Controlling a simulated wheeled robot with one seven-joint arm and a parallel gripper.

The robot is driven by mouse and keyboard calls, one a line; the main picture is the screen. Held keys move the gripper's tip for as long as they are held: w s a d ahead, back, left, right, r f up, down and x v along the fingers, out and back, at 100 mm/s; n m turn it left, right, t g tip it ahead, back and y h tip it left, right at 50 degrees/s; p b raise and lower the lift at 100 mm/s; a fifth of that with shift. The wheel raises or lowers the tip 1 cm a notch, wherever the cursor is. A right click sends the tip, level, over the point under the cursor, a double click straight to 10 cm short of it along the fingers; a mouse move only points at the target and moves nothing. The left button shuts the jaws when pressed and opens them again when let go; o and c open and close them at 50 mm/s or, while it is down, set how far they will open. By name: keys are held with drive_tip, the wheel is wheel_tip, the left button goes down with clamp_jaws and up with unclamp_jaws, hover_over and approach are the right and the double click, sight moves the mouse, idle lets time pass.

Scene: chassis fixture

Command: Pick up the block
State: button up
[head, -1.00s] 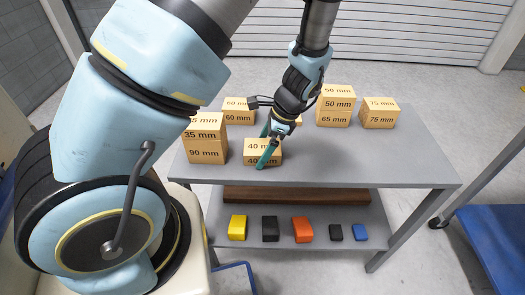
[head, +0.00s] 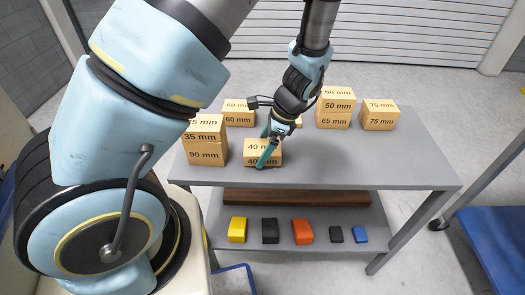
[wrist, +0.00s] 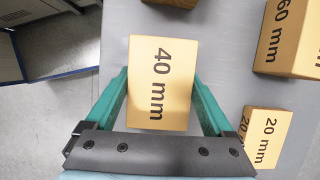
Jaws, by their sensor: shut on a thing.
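The tan wooden block marked 40 mm (head: 274,154) stands on the front part of the grey table top. In the wrist view the same block (wrist: 162,112) shows its labelled top face between the two green fingers. My gripper (head: 264,157) is shut on this block, with one finger on each side; it also shows in the wrist view (wrist: 160,85). The near finger hides part of the block in the head view. I cannot tell whether the block's underside is clear of the table.
A stack marked 35 mm and 90 mm (head: 206,152) stands close on the left. Other blocks stand behind, including a 60 mm block (wrist: 288,40), a 20 mm block (wrist: 267,137) and a 75 mm stack (head: 380,115). The table's right part (head: 400,160) is free. Several coloured blocks lie on the lower shelf.

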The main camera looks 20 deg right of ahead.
wheel_tip(320, 180, up, 10)
drive_tip(key=shift+b, duration=0.3)
wheel_tip(320, 180, up, 14)
drive_tip(key=p, duration=1.3)
hover_over(263, 147)
drive_tip(key=shift+a+f+b, duration=0.1)
drive_tip(key=shift+f+b, duration=0.15)
drive_tip(key=shift+b, duration=0.05)
drive_tip(key=shift+f, duration=0.1)
